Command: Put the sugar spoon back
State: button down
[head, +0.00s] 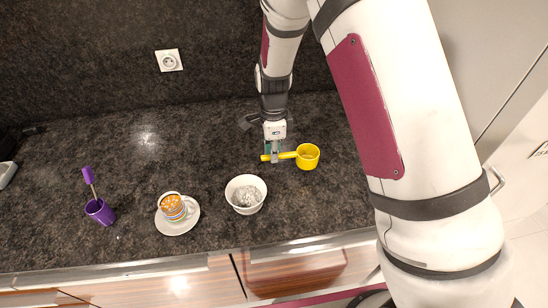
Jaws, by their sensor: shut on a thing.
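A yellow scoop (308,156) with a round deep cup and a straight handle is at the back right of the counter; it appears to be the sugar spoon. My gripper (273,157) points down and is shut on the scoop's handle, left of its cup. I cannot tell whether the scoop touches the counter or is just above it. A white bowl (233,188) with pale grainy contents, perhaps sugar, stands in front of and left of the gripper.
A patterned cup (173,207) stands on a white saucer (188,224), left of the bowl. A purple holder (100,212) with a purple-handled utensil (88,177) stands further left. The dark counter (200,140) is clear behind them. A wall socket (169,61) is at the back.

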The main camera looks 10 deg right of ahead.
jog(key=shift+w+d, duration=0.1)
jog(key=shift+w, duration=0.3)
jog(key=shift+w+f+p, duration=0.1)
jog(key=shift+f+p, duration=0.35)
jog(key=shift+f, duration=1.45)
jog(key=c, duration=1.6)
grip_release()
notch_tip(320, 180, up, 12)
jog(key=b, duration=0.2)
jog(key=shift+r, duration=0.2)
